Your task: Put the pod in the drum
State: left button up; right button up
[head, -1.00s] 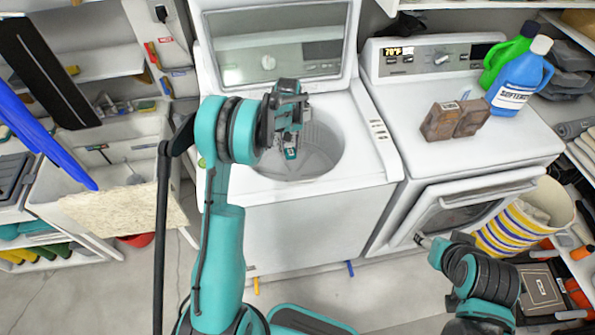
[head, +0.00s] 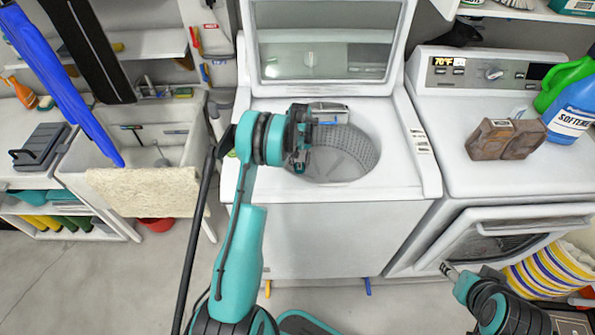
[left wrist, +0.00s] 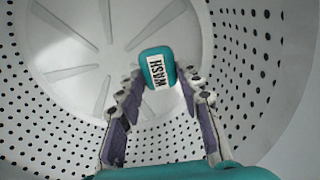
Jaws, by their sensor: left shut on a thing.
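The pod (left wrist: 157,68) is a small teal block with a white label reading WASH. In the left wrist view my left gripper (left wrist: 163,82) is shut on it, with a finger on each side. The drum (head: 352,158) is the round perforated tub of the open top-loading washer. It fills the left wrist view (left wrist: 232,95), its ribbed floor beyond the pod. In the head view my left gripper (head: 299,160) is over the left part of the drum opening. The pod is hard to make out there. My right gripper (head: 449,270) is low, in front of the dryer; its jaws are unclear.
The washer's lid (head: 325,50) stands open behind the drum. To the right is a dryer (head: 450,140) with a brown block (head: 505,140) and a blue softener bottle (head: 572,110) on top. A sink (head: 165,145) is at the left.

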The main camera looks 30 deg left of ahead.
pick_arm(q)
jog(key=shift+a+f+b, duration=0.25)
jog(key=shift+a+f, duration=0.05)
jog(key=shift+f, duration=0.55)
jog(key=shift+a+f+b, duration=0.25)
jog(key=shift+f, duration=0.55)
jog(key=shift+a+f+b, duration=0.25)
jog(key=shift+a+f, duration=0.05)
jog(key=shift+f, duration=0.55)
jog(key=shift+f+b, duration=0.6)
jog(key=shift+b, duration=0.05)
jog(key=o, duration=0.9)
